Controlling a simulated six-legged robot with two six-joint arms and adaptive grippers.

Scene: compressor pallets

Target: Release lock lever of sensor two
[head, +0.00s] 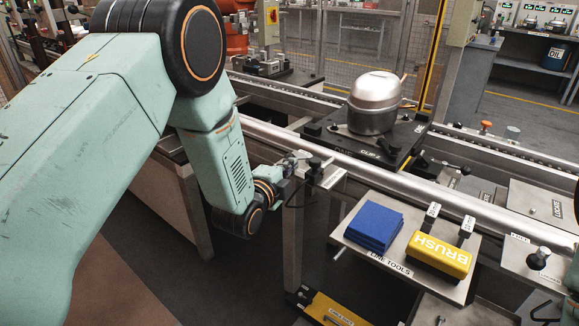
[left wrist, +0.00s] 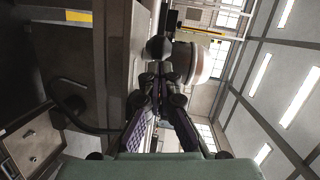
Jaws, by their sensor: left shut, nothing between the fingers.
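My left gripper (head: 299,159) reaches the rail-side bracket (head: 330,176) from the left in the head view. Its fingers are together and empty. A small dark knob (head: 314,163) stands on the bracket at the fingertips. In the left wrist view, the closed fingers (left wrist: 157,80) point at a round black knob (left wrist: 158,48) just beyond their tips. I cannot tell whether they touch it. The knob may belong to the lock lever of sensor two. The bracket's label is too small to read, and the lever's position is unclear. My right gripper is not in view.
A silver compressor (head: 375,103) stands on a dark pallet (head: 352,145) behind the rail (head: 290,143). A tool shelf (head: 350,238) at the front right holds blue cloths (head: 374,225) and a yellow brush (head: 440,254). Open floor lies below the gripper.

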